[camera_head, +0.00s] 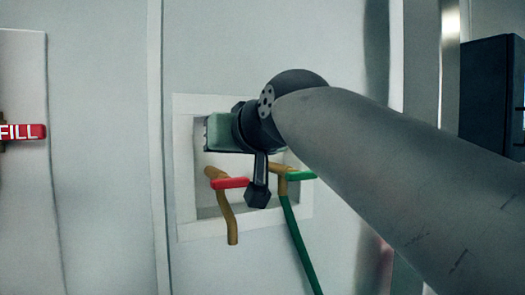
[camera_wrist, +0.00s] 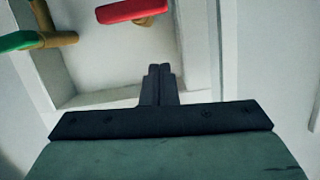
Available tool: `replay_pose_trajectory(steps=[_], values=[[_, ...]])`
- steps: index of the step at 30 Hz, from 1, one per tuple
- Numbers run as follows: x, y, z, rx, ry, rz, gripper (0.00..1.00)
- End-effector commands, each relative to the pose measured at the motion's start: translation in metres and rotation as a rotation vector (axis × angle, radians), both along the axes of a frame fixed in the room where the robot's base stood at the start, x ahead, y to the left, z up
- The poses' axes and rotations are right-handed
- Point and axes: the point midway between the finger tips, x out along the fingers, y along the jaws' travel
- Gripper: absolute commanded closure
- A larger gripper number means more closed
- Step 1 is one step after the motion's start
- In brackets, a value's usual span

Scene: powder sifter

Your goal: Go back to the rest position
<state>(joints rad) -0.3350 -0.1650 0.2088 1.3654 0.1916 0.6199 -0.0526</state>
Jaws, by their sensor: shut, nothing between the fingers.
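My gripper (camera_wrist: 159,70) shows at the bottom middle of the wrist view, its two dark fingers pressed together with nothing between them. In the head view its greenish body (camera_head: 222,133) is in front of the upper part of a recessed wall box, and its fingertips cannot be made out. Below it are a brass tap with a red handle (camera_head: 231,183) and another with a green handle (camera_head: 301,175). In the wrist view the red handle (camera_wrist: 130,10) and the green handle (camera_wrist: 19,41) lie beyond the fingertips, apart from them.
The recess has a white raised frame (camera_head: 187,215). A green hose (camera_head: 300,245) runs down from the green-handled tap. A dark cabinet (camera_head: 490,85) stands at the right.

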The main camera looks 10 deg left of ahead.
Motion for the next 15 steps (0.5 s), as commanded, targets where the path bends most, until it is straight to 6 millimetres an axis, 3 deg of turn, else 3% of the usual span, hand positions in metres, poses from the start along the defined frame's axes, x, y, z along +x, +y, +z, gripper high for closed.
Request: replay_pose_trajectory(steps=[1,6,15], values=[[-0.014,-0.01,-0.002,0.004,-0.007,-0.001,1.0],[-0.044,-0.032,0.008,0.003,-0.008,-0.001,1.0],[-0.073,-0.054,0.018,0.001,-0.003,-0.001,1.0]])
